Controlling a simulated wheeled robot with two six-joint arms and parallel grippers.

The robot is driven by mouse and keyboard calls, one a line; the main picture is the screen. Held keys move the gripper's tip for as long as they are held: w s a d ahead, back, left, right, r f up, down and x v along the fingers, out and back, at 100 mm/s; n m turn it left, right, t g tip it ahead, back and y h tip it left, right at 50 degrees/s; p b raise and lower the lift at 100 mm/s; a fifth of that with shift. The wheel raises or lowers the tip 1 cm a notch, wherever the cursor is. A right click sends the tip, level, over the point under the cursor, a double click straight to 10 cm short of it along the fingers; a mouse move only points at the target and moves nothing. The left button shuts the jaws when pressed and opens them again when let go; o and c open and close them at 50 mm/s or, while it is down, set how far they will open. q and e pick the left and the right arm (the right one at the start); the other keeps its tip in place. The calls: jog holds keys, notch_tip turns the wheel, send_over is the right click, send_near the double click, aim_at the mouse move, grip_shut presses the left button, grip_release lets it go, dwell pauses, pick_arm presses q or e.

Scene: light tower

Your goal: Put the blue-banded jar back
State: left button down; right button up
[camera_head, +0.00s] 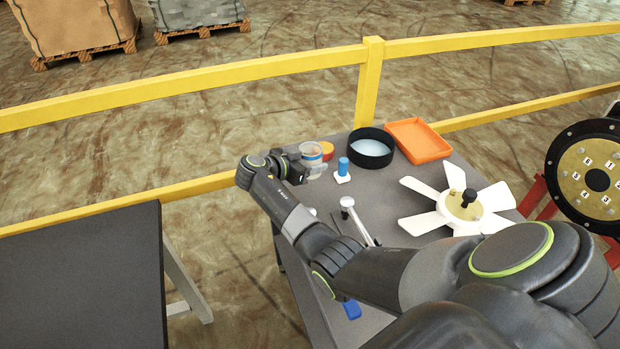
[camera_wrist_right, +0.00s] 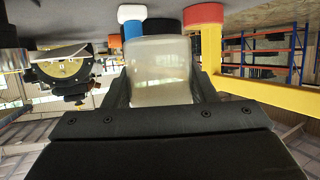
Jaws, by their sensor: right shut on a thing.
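The blue-banded jar (camera_head: 311,160) is clear, with a blue band near its top, at the far left edge of the grey table (camera_head: 400,188). My right gripper (camera_head: 302,173) is shut on it from the near left side. In the right wrist view, the pale translucent jar (camera_wrist_right: 160,72) sits between the two dark fingers (camera_wrist_right: 160,92). The blue band is not clearly seen in that view. I cannot tell whether the jar touches the table. My left gripper is not in view.
Farther right are a black round dish (camera_head: 371,148), an orange tray (camera_head: 418,140) and a white fan (camera_head: 460,206). A yellow rail (camera_head: 369,85) runs behind.

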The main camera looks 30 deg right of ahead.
jog(key=shift+f, duration=2.7)
jog(key=shift+f, duration=0.15)
jog(key=o, duration=1)
